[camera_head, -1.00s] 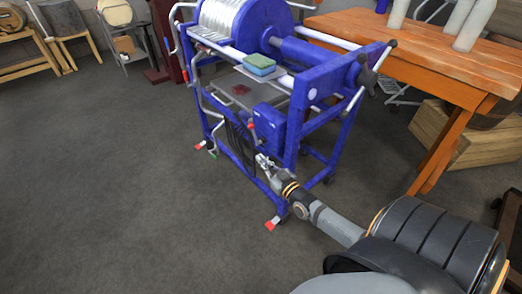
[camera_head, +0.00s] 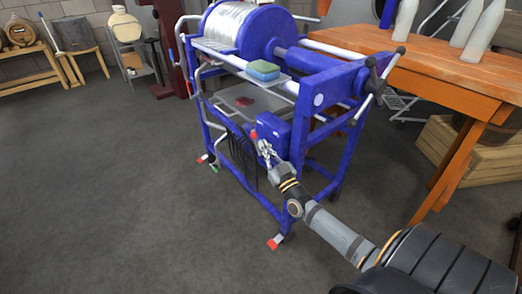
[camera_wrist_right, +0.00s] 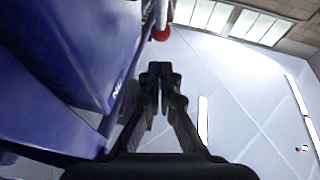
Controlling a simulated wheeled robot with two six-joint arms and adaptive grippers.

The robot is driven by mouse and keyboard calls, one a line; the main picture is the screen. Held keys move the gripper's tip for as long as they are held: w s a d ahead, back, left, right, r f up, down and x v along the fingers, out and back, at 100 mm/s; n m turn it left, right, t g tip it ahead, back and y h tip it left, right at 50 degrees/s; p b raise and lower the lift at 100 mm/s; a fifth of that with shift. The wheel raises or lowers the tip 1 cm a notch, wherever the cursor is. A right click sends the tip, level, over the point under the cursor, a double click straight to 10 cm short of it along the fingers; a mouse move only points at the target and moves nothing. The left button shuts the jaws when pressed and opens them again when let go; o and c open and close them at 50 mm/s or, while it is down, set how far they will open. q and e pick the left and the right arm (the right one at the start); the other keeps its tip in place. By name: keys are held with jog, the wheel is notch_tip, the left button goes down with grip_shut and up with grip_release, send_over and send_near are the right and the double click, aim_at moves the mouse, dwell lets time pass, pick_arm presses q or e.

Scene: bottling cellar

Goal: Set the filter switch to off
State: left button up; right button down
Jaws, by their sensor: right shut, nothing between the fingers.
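The filter (camera_head: 240,30) is a blue wheeled frame with a pack of pale plates. A blue box (camera_head: 276,130) is fixed on its near side. My right gripper (camera_head: 264,148) is at the box's left side, with a red-tipped part (camera_head: 253,134) close by; I cannot tell whether they touch. In the right wrist view my right gripper (camera_wrist_right: 160,72) is shut and empty. The blue box (camera_wrist_right: 80,45) fills the left there, with small white lettering on its edge. A red ball on a pale rod (camera_wrist_right: 161,34) shows beyond the fingertips. The switch's setting cannot be made out. My left gripper is not in view.
Black hoses (camera_head: 242,158) hang below. An orange table (camera_head: 440,78) with white bottles stands at the right. The floor at the left is clear.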

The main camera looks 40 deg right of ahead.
aim_at(256, 140)
jog(key=w+f+b, duration=0.2)
jog(key=w, duration=0.1)
jog(key=shift+d, duration=0.2)
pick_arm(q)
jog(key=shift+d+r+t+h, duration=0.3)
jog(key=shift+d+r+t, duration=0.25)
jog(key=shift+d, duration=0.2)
pick_arm(e)
jog(key=shift+w+r+g+p, duration=0.35)
jog(key=shift+r+p, duration=0.1)
jog(key=shift+p, duration=0.7)
jog(key=p, duration=0.2)
jog(key=g+p, duration=0.1)
jog(key=shift+w+f+g+p, duration=0.25)
jog(key=shift+w+f+p, duration=0.05)
jog(key=shift+p, duration=0.05)
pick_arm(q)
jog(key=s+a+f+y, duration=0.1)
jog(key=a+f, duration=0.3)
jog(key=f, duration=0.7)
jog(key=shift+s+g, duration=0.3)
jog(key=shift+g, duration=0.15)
pick_arm(e)
jog(key=shift+f, duration=0.15)
